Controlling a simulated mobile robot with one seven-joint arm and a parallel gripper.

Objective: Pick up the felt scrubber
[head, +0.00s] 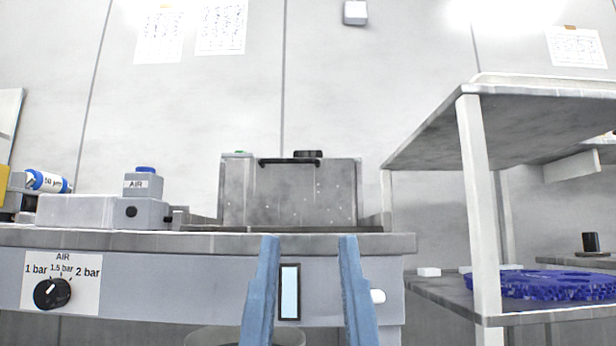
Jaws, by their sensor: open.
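I cannot make out a felt scrubber for certain in the head view. A small black cylinder (590,243) with a flat dark base stands on a surface at the far right; I cannot tell whether it is the scrubber. My gripper (304,240) shows as two blue fingers at the bottom centre. They are wide apart with nothing between them, in front of the bench's front panel. The fingers are well to the left of the black cylinder.
The grey bench (180,285) with an AIR dial (52,293) fills the left and middle. A grey metal box (290,195) stands on it. At right, a shelf rack (482,200) with a near post holds a blue perforated disc (560,284) and a small white block (429,272).

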